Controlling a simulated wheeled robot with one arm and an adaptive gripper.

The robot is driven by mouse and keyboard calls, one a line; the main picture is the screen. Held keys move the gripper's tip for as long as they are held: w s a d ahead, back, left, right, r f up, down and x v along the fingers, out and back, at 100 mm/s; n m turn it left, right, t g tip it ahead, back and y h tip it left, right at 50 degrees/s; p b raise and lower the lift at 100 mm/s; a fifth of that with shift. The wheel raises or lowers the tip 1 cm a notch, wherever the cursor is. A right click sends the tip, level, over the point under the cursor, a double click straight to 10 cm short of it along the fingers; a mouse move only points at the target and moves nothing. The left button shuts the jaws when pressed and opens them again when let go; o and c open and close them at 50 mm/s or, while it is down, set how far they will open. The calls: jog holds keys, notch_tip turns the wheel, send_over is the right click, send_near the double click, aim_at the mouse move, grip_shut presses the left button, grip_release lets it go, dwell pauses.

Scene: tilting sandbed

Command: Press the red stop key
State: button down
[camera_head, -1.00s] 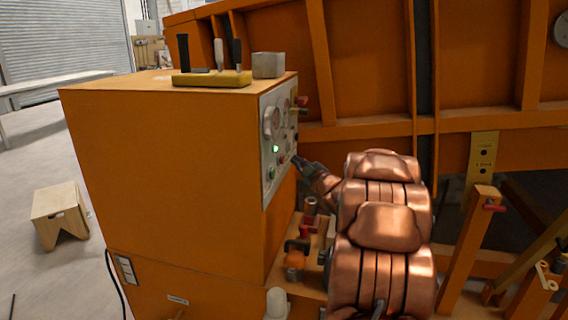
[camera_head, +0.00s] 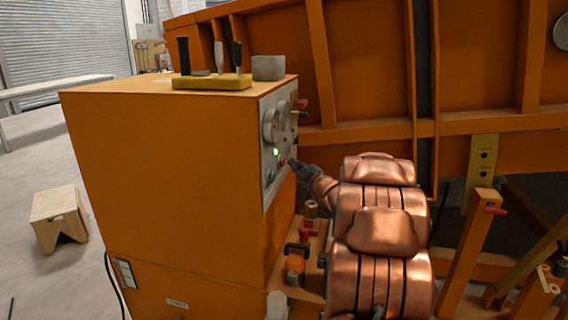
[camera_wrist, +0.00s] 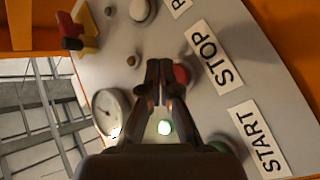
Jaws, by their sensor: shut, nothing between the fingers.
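The red stop key (camera_wrist: 182,74) shows in the wrist view beside a white label reading STOP (camera_wrist: 214,57), on the grey control panel (camera_wrist: 270,75). My gripper (camera_wrist: 160,66) is shut and empty, its fingertips just left of the red key in that view and partly covering it. Whether the tips touch the key or panel I cannot tell. In the head view my gripper (camera_head: 293,162) is at the panel (camera_head: 268,175) on the right face of the orange cabinet (camera_head: 165,180); the key is too small to make out there.
A green start key (camera_wrist: 222,147) sits by the START label (camera_wrist: 261,138). A lit green lamp (camera_wrist: 164,128), a round gauge (camera_wrist: 110,112) and a red-handled switch (camera_wrist: 72,38) are close by. A yellow tool rack (camera_head: 212,82) stands on the cabinet.

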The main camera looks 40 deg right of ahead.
dwell(0.7)
jog(key=shift+w+a, duration=0.25)
jog(key=shift+w, duration=0.05)
jog(key=shift+w+a+b, duration=0.25)
jog(key=shift+w+b, duration=0.15)
jog(key=shift+b, duration=0.1)
dwell(1.1)
jog(key=shift+s+d, duration=0.5)
jog(key=shift+s, duration=0.25)
jog(key=shift+p, duration=0.3)
jog(key=shift+s+d+p, duration=0.35)
jog(key=shift+s+d, duration=0.4)
jog(key=shift+s, duration=0.3)
jog(key=shift+s+d+p, duration=0.3)
jog(key=shift+s+d, duration=0.4)
jog(key=shift+s, duration=0.3)
